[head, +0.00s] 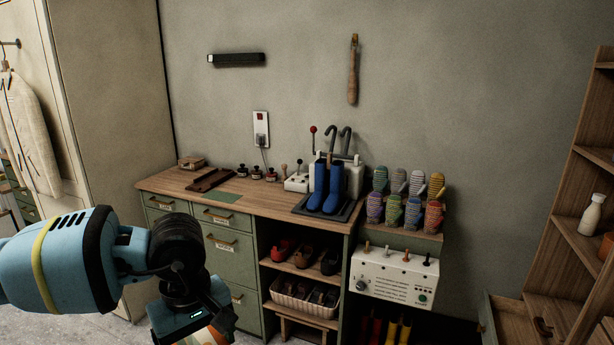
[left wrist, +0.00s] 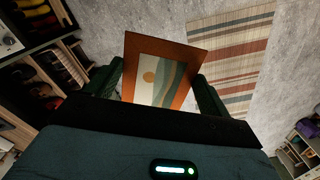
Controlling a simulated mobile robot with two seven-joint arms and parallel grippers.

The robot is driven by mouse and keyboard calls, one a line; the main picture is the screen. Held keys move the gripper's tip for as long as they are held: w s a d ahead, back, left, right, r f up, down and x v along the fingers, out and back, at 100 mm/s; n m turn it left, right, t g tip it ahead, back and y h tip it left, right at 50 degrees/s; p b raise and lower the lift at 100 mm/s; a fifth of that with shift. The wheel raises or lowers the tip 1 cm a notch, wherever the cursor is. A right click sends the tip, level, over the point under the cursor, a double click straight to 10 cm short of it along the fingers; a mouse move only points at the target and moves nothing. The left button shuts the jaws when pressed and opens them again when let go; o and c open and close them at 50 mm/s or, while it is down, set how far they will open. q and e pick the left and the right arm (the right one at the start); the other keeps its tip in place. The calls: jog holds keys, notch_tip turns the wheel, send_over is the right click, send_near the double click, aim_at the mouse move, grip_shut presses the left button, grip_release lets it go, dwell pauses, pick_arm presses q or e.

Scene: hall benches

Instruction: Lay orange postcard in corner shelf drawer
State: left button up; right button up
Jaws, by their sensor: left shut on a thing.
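The orange postcard (left wrist: 158,72), with an orange border and a picture of a sun and wavy bands, is between the fingers of my left gripper (left wrist: 157,88) in the left wrist view. That gripper is shut on it and holds it above the floor. In the head view my left gripper (head: 208,325) is low at the left, with part of the postcard showing beside it. The wooden corner shelf (head: 568,215) stands at the far right. A drawer (head: 500,312) low on it appears pulled out, its inside mostly out of view. My right gripper is not in view.
A workbench (head: 260,203) with drawers runs along the wall, carrying blue boots (head: 326,187) and small tools. Mittens on a rack (head: 405,233) and a white control box (head: 393,277) stand to its right. A white bottle (head: 592,214) is on the shelf. A striped rug (left wrist: 228,55) lies on the floor.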

pick_arm(q)
jog(key=a+m, duration=0.1)
jog(key=s+a+m, duration=0.1)
jog(key=m, duration=0.2)
jog(key=shift+s+a+f+m, duration=0.2)
jog(key=shift+a+f+m, duration=0.1)
jog(key=shift+a, duration=0.1)
jog(key=shift+s+a+f+m, duration=0.1)
jog(key=shift+s+a+m, duration=0.25)
jog(key=shift+m, duration=0.5)
jog(key=shift+s+a+f+m, duration=0.15)
jog(key=shift+a+m, duration=0.35)
jog(key=shift+m, duration=0.35)
jog(key=shift+d+r, duration=0.1)
dwell(0.7)
jog(key=d+r+m, duration=0.2)
jog(key=d+m, duration=0.2)
jog(key=d, duration=0.3)
jog(key=d+r+m, duration=0.3)
jog(key=d+m, duration=0.1)
jog(key=d, duration=0.3)
jog(key=shift+d, duration=0.3)
